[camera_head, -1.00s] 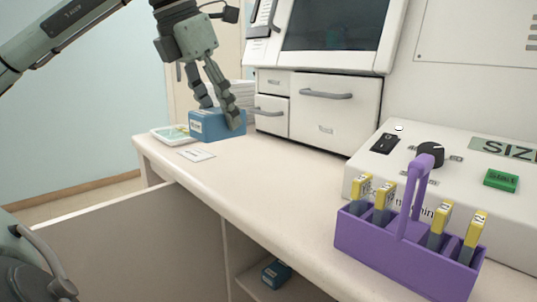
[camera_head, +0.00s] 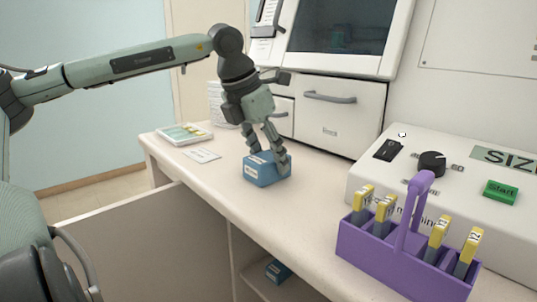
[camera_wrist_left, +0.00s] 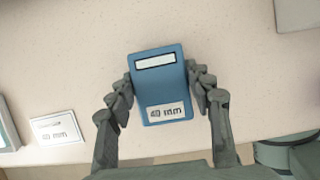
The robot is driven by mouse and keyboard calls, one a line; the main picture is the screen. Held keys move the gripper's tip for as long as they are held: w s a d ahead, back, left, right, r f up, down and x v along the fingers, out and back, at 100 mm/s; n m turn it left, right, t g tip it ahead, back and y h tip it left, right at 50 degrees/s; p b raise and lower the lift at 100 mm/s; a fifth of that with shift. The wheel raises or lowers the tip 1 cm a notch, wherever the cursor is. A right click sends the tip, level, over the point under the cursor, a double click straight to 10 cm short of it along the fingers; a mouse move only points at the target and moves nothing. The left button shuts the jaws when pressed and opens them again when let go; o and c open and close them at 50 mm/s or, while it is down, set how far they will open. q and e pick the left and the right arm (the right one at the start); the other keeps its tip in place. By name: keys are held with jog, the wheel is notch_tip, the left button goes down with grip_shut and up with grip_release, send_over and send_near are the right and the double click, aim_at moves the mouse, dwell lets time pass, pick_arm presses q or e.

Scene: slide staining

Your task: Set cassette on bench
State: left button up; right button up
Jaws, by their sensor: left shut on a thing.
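A blue cassette (camera_head: 264,172) with white labels is held over or on the cream bench (camera_head: 225,180), near its front edge. Whether its underside touches the bench is not clear. My left gripper (camera_head: 270,152) is shut on it from above, with fingers on both sides. In the left wrist view the cassette (camera_wrist_left: 158,75) sits between the two fingers (camera_wrist_left: 158,95), with a blank label and one ending in "mm". My right gripper is not in view.
A white card (camera_head: 202,155) and a tray (camera_head: 184,133) lie at the left end. A purple rack (camera_head: 375,258) of yellow-topped slides stands right, before a white machine (camera_head: 460,215). Another blue box (camera_head: 278,271) is on the shelf below. Bench is clear around the cassette.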

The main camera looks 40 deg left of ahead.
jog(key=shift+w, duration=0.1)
pick_arm(q)
jog(key=o, duration=1)
jog(key=shift+c, duration=0.2)
jog(key=o, duration=0.4)
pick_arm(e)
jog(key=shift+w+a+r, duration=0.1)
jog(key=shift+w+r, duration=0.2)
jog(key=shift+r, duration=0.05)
pick_arm(q)
jog(key=v, duration=0.2)
jog(key=shift+r, duration=0.25)
jog(key=b+v, duration=0.1)
jog(key=v, duration=0.8)
jog(key=shift+s+r, duration=0.25)
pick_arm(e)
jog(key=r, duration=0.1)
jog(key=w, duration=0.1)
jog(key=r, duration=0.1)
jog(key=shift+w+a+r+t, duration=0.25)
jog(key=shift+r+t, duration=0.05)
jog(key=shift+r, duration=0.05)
